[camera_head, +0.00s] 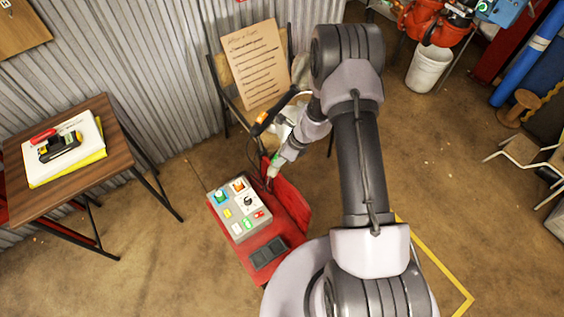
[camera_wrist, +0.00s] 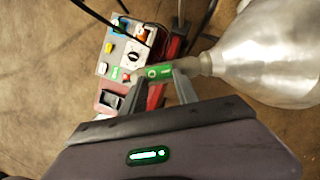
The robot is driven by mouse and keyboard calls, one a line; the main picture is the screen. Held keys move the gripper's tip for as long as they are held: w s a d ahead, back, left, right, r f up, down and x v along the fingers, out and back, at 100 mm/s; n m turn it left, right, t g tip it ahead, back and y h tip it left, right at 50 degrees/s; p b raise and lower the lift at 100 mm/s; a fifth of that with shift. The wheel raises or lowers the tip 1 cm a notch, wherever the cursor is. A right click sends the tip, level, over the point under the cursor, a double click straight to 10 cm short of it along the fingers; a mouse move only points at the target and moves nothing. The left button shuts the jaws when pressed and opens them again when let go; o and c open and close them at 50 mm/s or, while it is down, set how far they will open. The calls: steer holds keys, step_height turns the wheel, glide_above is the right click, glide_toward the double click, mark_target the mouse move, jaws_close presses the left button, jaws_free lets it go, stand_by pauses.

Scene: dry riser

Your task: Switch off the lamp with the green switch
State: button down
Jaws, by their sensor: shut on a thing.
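In the wrist view my gripper (camera_wrist: 163,74) is closed around a narrow green part with a pale ring mark (camera_wrist: 154,72). This part lines up with the neck of a large silver flared shade, which looks like the lamp (camera_wrist: 265,50), on the right. In the head view my gripper (camera_head: 272,175) points down near the back right corner of a grey control box (camera_head: 234,228). The lamp is hard to make out there. The box bears blue, orange, yellow, red and green controls and a black dial. I cannot tell whether the lamp is lit.
The control box sits on a red case (camera_head: 230,256) with a raised red panel on its right. A chair with a handwritten sheet (camera_head: 255,65) stands behind. A wooden table (camera_head: 110,150) is at left, and a white bucket (camera_head: 428,70) at back right. Open floor lies between.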

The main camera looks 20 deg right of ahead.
steer(key=b, duration=0.3)
steer(key=shift+f+t+h, duration=0.3)
steer(key=shift+f, duration=0.05)
steer(key=shift+s+r, duration=0.15)
steer(key=shift+r, duration=0.15)
steer(key=c, duration=0.9)
jaws_free()
steer(key=p+v, duration=0.7)
steer(key=v, duration=1)
steer(key=shift+s+r+p, duration=0.15)
steer(key=shift+p, duration=0.25)
